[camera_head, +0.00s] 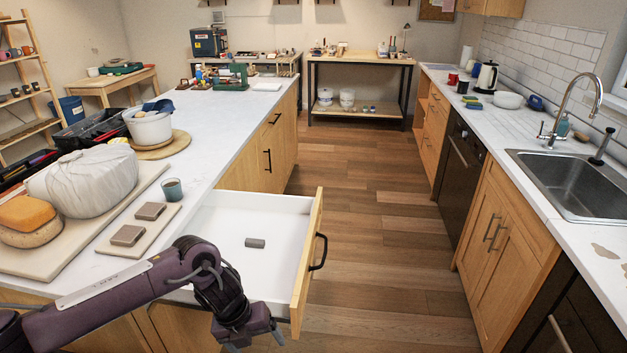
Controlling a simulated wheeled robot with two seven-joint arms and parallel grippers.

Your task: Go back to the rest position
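My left arm comes in from the lower left, and its gripper (256,340) points down at the bottom of the view, in front of the open drawer (225,221). Its fingertips are partly cut off by the bottom edge. A gap shows between the fingers, and nothing is seen in them. A small grey-brown piece (255,243) lies alone on the white drawer floor, apart from the gripper. My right gripper is not in view.
The drawer front (306,262) juts into the aisle. The left counter holds a board with two grey-brown blocks (128,235), a cup (172,189), a wrapped bundle (85,182) and a white bucket (149,127). A sink (575,185) is on the right. The wooden floor (375,210) is clear.

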